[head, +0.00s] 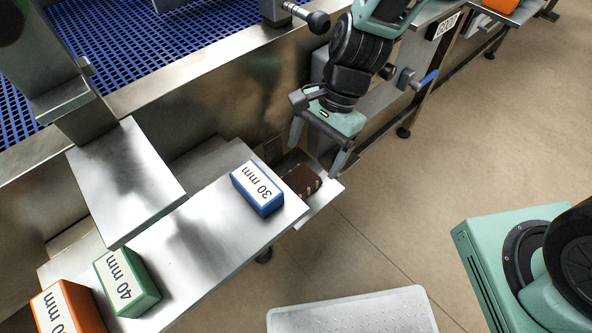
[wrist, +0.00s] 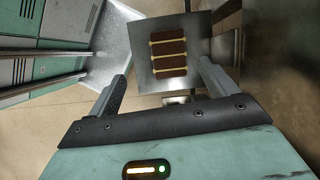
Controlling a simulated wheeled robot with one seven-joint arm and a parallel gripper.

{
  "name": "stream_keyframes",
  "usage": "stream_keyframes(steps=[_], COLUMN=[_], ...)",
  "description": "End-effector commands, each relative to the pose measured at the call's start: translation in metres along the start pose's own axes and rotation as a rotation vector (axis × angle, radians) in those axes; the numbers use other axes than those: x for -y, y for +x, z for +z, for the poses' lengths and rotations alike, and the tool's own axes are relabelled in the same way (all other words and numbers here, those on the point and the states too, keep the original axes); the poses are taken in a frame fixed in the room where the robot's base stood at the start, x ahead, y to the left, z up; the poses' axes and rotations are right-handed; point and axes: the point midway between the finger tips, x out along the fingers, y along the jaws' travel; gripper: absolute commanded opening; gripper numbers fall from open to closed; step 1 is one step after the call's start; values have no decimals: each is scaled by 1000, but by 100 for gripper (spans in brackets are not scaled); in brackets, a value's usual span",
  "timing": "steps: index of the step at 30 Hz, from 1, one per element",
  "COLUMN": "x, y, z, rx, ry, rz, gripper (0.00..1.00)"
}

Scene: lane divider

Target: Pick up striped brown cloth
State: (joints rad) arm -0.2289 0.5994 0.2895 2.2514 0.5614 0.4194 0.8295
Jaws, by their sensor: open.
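The striped brown cloth (head: 302,180) lies on a small metal shelf (head: 326,194), partly hidden behind the blue block in the head view. In the wrist view the cloth (wrist: 168,53) shows as dark brown bands with pale stripes on the metal plate (wrist: 146,84). My gripper (head: 317,161) is open and empty, with its fingers pointing down above the shelf. In the wrist view its two fingertips (wrist: 165,65) stand apart on either side of the cloth's lower end, and the cloth lies beyond them. I see no contact.
A blue block marked 30 mm (head: 258,188) stands beside the cloth on a metal ledge (head: 205,230). A green block marked 40 mm (head: 126,282) and an orange block (head: 68,308) stand farther left. A blue conveyor belt (head: 140,40) runs behind. Open floor (head: 400,200) lies right.

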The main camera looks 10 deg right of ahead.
Motion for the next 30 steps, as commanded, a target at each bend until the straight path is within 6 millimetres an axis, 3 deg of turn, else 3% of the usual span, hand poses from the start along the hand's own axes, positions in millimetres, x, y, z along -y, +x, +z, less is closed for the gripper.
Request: stream_keyframes(steps=[5, 21, 30], x=[4, 7, 8], y=[21, 85, 89], z=[-11, -10, -10], rx=[10, 11, 9], ry=[96, 95, 94], rz=[-3, -2, -4], gripper=[85, 85, 85])
